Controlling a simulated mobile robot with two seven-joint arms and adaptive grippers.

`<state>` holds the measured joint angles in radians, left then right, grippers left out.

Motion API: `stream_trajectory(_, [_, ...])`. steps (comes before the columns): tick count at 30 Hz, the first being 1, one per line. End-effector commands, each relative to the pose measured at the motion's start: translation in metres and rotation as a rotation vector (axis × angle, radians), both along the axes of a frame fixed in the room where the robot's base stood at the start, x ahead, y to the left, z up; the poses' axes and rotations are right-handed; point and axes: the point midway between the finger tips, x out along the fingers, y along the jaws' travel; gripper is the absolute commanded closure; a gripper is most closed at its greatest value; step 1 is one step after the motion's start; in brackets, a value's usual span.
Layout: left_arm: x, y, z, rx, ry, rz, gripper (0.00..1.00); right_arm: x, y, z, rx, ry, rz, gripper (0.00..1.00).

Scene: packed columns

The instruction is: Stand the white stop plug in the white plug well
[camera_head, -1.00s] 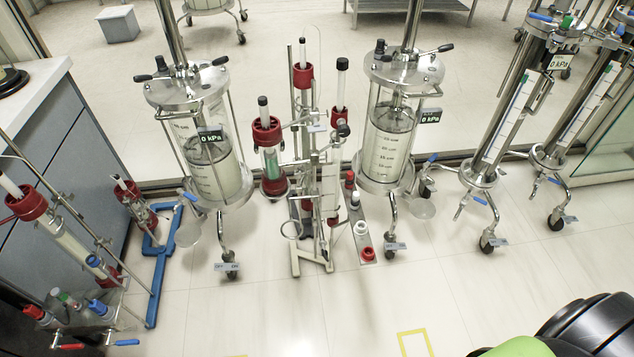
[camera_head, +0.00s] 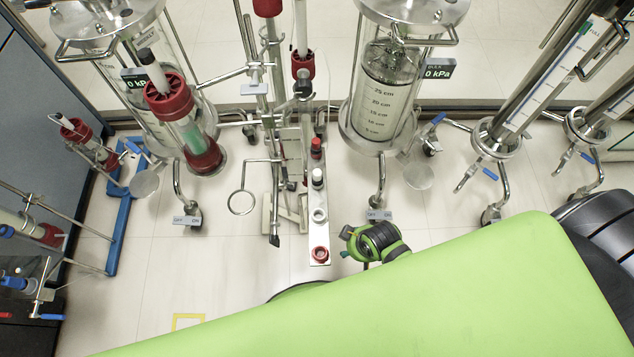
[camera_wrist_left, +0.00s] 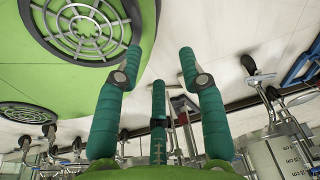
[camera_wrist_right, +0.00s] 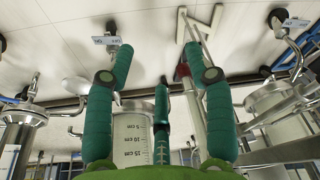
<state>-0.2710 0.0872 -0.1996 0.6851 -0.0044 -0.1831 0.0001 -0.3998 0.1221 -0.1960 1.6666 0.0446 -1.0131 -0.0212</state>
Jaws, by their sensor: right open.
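The white plug well (camera_head: 319,215), a white ring, is on the same rail, nearer me than the plug. My right gripper (camera_head: 362,243) is partly in view just right of the rail, apart from the plug. The right wrist view shows its fingers (camera_wrist_right: 154,38) spread and empty. My left gripper (camera_wrist_left: 160,50) shows only in the left wrist view, open and empty. I cannot make out the plug in the wrist views.
A red plug (camera_head: 316,150) stands behind the white one, and a red well (camera_head: 319,255) is at the rail's near end. A metal stand (camera_head: 268,170) with a ring is left of the rail. A clear cylinder vessel (camera_head: 385,100) stands behind right. My green arm covers the lower right.

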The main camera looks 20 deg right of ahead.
Motion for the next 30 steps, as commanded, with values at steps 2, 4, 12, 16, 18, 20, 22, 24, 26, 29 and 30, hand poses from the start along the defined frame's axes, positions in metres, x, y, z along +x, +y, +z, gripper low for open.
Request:
stream_trajectory(2, [0.009,-0.001,-0.017,-0.002,-0.02,-0.001,0.6,0.014,0.005,0.022,0.009,-0.028,0.01,0.46])
stream_trajectory(4, [0.015,-0.001,-0.022,-0.004,-0.033,-0.002,0.6,0.019,0.008,0.042,0.015,-0.039,0.018,0.46])
stream_trajectory(12, [0.03,-0.002,-0.034,-0.006,-0.064,-0.004,0.6,0.023,0.014,0.096,0.028,-0.071,0.044,0.46])
stream_trajectory(16, [0.036,-0.002,-0.041,-0.008,-0.077,-0.005,0.6,0.025,0.022,0.118,0.042,-0.092,0.08,0.46])
stream_trajectory(18, [0.04,-0.002,-0.046,-0.009,-0.085,-0.006,0.6,0.03,0.031,0.134,0.058,-0.112,0.129,0.46])
stream_trajectory(20, [0.041,-0.002,-0.045,-0.01,-0.089,-0.007,0.6,0.038,0.045,0.144,0.076,-0.123,0.201,0.46])
stream_trajectory(22, [0.041,-0.002,-0.044,-0.01,-0.089,-0.007,0.6,0.047,0.059,0.148,0.091,-0.127,0.27,0.46])
stream_trajectory(24, [0.041,-0.003,-0.043,-0.01,-0.089,-0.007,0.6,0.055,0.071,0.151,0.102,-0.134,0.341,0.46])
stream_trajectory(26, [0.041,-0.003,-0.043,-0.01,-0.089,-0.007,0.6,0.062,0.082,0.155,0.109,-0.138,0.402,0.46])
stream_trajectory(29, [0.041,-0.003,-0.044,-0.01,-0.089,-0.007,0.6,0.072,0.097,0.159,0.113,-0.142,0.512,0.46])
stream_trajectory(30, [0.041,-0.003,-0.044,-0.01,-0.089,-0.007,0.6,0.077,0.103,0.162,0.113,-0.143,0.563,0.46])
